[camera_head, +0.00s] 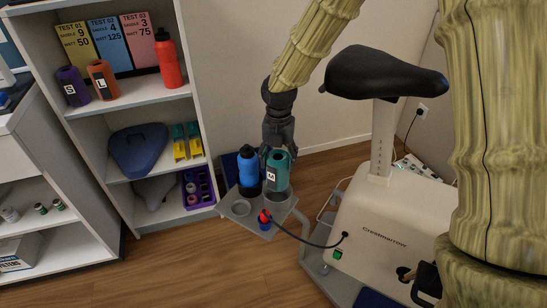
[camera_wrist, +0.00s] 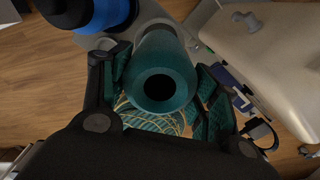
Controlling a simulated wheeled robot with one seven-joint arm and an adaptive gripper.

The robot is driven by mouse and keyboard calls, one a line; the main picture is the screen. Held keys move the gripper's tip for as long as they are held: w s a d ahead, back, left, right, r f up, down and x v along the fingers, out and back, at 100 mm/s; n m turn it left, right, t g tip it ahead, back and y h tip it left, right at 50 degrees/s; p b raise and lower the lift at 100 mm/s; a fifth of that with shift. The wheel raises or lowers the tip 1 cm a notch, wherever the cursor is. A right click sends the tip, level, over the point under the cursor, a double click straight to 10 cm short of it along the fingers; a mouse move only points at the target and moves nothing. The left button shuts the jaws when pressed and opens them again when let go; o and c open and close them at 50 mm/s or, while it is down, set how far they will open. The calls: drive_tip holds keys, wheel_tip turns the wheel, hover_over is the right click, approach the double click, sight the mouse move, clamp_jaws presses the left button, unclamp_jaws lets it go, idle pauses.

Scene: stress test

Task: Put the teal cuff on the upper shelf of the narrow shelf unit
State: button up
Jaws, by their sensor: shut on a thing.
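The teal cuff (camera_head: 278,173), a tube with a white M label, is upright at the small grey tray beside the exercise bike. My gripper (camera_head: 278,148) comes down from above and is shut on its upper part. In the wrist view the teal cuff (camera_wrist: 161,55) shows its dark round opening between my gripper's fingers (camera_wrist: 160,95). I cannot tell whether its bottom touches the tray. The narrow shelf unit (camera_head: 203,88) stands to the left. Its upper shelf (camera_head: 133,97) holds a purple cuff (camera_head: 73,86), an orange cuff (camera_head: 103,80) and a red bottle (camera_head: 168,60).
A blue bottle (camera_head: 248,165) stands close left of the teal cuff on the grey tray (camera_head: 240,218), with a red-and-blue item (camera_head: 265,219) at the front. The bike saddle (camera_head: 385,72) is to the right. Upright cards (camera_head: 108,45) back the upper shelf, with bare space at its front.

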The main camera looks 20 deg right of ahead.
drive_tip(key=shift+r, duration=0.45)
